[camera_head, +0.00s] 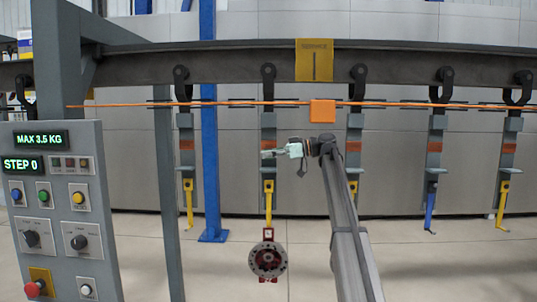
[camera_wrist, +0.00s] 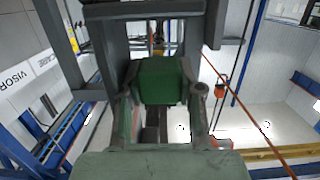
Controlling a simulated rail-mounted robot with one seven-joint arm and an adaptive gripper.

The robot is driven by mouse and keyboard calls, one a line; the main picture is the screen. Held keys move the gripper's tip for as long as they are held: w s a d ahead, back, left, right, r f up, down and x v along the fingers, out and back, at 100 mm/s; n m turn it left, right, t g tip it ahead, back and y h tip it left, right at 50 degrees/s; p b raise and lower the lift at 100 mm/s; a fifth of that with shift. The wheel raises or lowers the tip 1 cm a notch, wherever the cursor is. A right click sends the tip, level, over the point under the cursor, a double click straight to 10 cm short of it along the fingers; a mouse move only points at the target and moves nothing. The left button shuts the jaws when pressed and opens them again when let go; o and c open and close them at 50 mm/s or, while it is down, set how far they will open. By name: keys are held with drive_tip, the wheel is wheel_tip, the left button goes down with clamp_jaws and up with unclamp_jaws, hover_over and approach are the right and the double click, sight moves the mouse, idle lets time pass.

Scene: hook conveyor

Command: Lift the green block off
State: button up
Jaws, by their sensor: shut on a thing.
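The green block (camera_wrist: 160,80) sits between the two fingers of my gripper (camera_wrist: 160,98) in the wrist view. My gripper is shut on it. In the head view my gripper (camera_head: 270,153) reaches left to the hanger (camera_head: 268,130) that is second from the left of the row behind the panel's right side. The block is too small to make out clearly there. Whether the block still touches the hanger I cannot tell.
A dark overhead rail (camera_head: 400,63) carries several hangers with yellow or blue hooks. A red and grey round load (camera_head: 267,258) hangs below my gripper. An orange line (camera_head: 420,104) with an orange square (camera_head: 322,111) crosses the hangers. A control panel (camera_head: 62,210) stands left.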

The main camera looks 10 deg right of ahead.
drive_tip(key=shift+s, duration=0.1)
drive_tip(key=s+a+b, duration=0.2)
drive_tip(key=s+a, duration=0.1)
drive_tip(key=s, duration=1)
idle(1.3)
